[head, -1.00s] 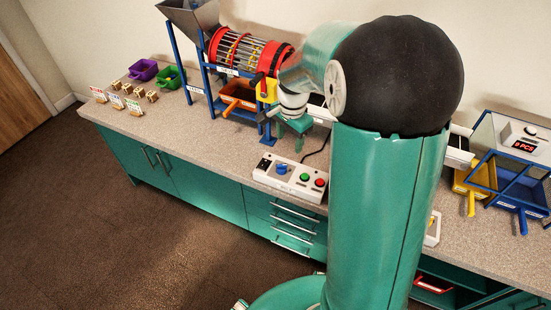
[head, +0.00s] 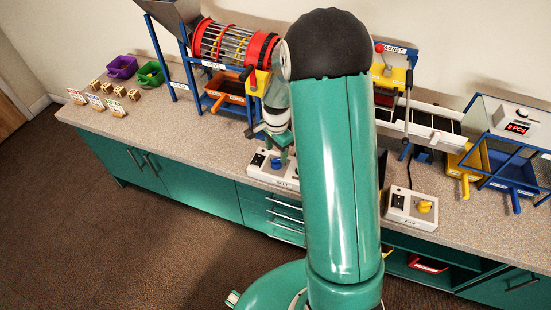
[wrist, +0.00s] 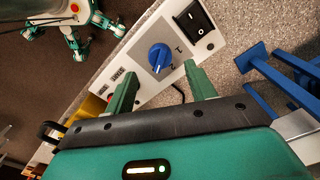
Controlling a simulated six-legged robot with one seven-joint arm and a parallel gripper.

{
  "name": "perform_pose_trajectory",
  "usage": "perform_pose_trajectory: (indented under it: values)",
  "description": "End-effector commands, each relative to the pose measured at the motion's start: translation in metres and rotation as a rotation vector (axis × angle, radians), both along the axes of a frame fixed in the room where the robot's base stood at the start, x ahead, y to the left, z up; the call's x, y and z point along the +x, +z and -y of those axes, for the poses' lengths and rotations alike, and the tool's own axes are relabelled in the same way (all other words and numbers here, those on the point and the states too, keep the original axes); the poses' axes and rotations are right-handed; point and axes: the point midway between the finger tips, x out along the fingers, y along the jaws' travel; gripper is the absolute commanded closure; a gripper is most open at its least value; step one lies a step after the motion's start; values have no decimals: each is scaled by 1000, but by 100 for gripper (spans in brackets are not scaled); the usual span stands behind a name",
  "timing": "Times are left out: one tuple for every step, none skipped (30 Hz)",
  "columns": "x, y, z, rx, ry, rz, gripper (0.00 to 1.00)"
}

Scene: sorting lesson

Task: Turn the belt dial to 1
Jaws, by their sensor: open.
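A blue dial (wrist: 160,56) sits on a white control box (wrist: 145,85) in the wrist view, with the numerals 1 and 2 printed beside it. Its pale pointer mark seems to lie at the picture-lower side, but I cannot surely tell its setting. My gripper (wrist: 161,86) is open and empty, its green fingers apart on either side of the dial's line and not seen touching it. In the head view the blue dial (head: 276,163) shows on the box (head: 262,171), just below my gripper (head: 283,148); my arm hides the box's right part.
A black rocker switch (wrist: 188,17) is beside the dial. A second box (head: 400,205) with a yellow knob (head: 425,206) stands to the right. The red drum sieve (head: 232,42) and its blue frame stand behind.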

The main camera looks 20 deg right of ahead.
Motion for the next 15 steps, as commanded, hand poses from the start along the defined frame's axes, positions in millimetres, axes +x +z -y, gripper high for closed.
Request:
perform_pose_trajectory:
  values:
    - [0, -12, 0, 0, 0, -3, 45]
    - [0, -17, 0, 1, 0, -3, 45]
    - [0, -24, 0, 0, 0, -3, 45]
    - [1, -28, 0, 0, 1, -2, 45]
    - [1, -33, 0, 0, 1, -3, 45]
    - [1, -38, 0, 0, 1, -2, 45]
    - [2, -41, 0, 0, 1, -1, 45]
    - [2, -43, 0, 0, 0, -1, 45]
    - [2, -46, 0, 0, 0, -1, 45]
    - [2, -48, 0, 0, 0, -1, 45]
    - [3, -49, 0, 0, 0, -1, 45]
    - [3, -50, -1, 0, 0, 0, 45]
    - [3, -51, -1, 0, 0, 0, 45]
    - [3, -51, -1, -1, 0, 0, 45]
    - [4, -51, -1, -1, 0, 1, 45]
